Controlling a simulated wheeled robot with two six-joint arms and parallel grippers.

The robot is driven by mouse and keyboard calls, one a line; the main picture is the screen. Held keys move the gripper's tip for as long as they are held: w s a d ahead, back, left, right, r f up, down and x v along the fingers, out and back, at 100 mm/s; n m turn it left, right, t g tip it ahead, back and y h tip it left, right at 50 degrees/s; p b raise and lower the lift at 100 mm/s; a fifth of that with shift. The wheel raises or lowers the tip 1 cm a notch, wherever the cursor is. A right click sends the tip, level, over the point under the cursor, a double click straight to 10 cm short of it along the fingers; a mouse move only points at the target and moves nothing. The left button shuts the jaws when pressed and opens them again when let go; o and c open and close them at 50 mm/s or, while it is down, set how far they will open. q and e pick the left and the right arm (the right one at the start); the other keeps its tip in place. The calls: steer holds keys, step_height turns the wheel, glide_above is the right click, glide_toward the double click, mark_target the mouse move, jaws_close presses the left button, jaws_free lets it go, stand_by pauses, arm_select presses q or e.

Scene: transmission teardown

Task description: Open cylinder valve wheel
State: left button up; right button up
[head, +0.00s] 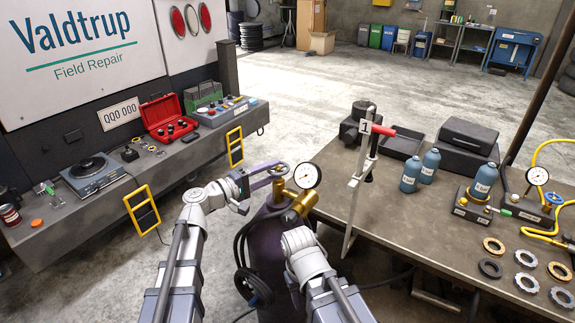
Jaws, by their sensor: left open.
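A dark purple gas cylinder (266,240) stands upright between the truck bed and the workbench. A brass valve and regulator (291,201) sit on its top, with a round white pressure gauge (307,175). The valve wheel (279,168) appears as a small purplish ring at the top, left of the gauge. My left gripper (268,178) is open, with its fingers right at the wheel; I cannot tell whether they touch it.
The workbench (340,203) on the right holds blue bottles (410,174), a clamp stand (358,170), several rings and a second gauge (538,176). On the left, the truck bed (50,245) carries a red case (168,117). A dark hose (241,245) hangs beside the cylinder.

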mark_target(288, 165)
arm_select(q)
steer(key=shift+x, duration=2.75)
steer(key=shift+s, duration=0.1)
jaws_close()
